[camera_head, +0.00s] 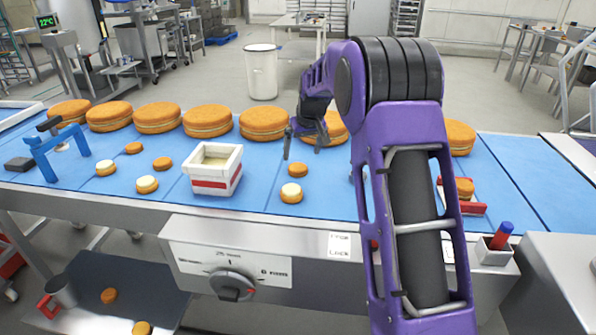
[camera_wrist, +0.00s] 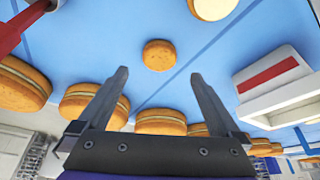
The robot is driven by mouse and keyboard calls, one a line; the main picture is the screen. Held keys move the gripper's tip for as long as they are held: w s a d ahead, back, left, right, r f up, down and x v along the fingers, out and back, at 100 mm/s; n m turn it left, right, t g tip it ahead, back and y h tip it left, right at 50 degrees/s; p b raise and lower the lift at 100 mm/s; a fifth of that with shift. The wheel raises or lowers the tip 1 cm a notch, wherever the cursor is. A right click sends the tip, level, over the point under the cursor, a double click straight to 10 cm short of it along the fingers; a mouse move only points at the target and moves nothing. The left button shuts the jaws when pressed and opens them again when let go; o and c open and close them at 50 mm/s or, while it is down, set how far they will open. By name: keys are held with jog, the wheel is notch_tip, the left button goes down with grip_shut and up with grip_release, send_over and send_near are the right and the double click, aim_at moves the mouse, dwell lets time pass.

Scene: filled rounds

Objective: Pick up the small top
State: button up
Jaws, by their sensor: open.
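Small plain orange-brown tops lie on the blue belt (camera_head: 330,203). One small top (camera_head: 298,170) lies right of the white box, just behind a small cream-topped round (camera_head: 291,194). Two more small tops (camera_head: 134,148) (camera_head: 163,163) lie left of the box. My gripper (camera_head: 304,148) is open and empty, above the belt near the large rounds. In the wrist view, a small top (camera_wrist: 159,55) shows beyond the gap between my open fingers (camera_wrist: 160,75), apart from both. A cream-topped round (camera_wrist: 212,8) shows at that view's top edge.
A white box with a red stripe (camera_head: 214,168) stands left of the near top. Large filled rounds (camera_head: 208,120) line the belt's far side. A blue stand (camera_head: 57,150) is at the left, a red holder with a round (camera_head: 463,205) at the right.

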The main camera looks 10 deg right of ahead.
aim_at(298, 167)
jog(key=x, duration=0.7)
jog(key=shift+w+f, duration=0.15)
jog(key=shift+f, duration=0.05)
jog(key=shift+c, duration=0.2)
jog(key=c, duration=0.7)
jog(key=shift+c, duration=0.2)
notch_tip(298, 167, up, 9)
jog(key=s+a+r+b, duration=0.1)
jog(key=s+a, duration=0.3)
jog(key=s, duration=0.8)
jog(key=shift+w+d+f+b, duration=0.1)
jog(key=shift+w+f+b, duration=0.05)
jog(key=shift+f+b, duration=1.1)
jog(key=shift+w+d+f+b, duration=0.1)
jog(key=shift+w+f+b, duration=0.05)
jog(key=shift+f+b, duration=1.1)
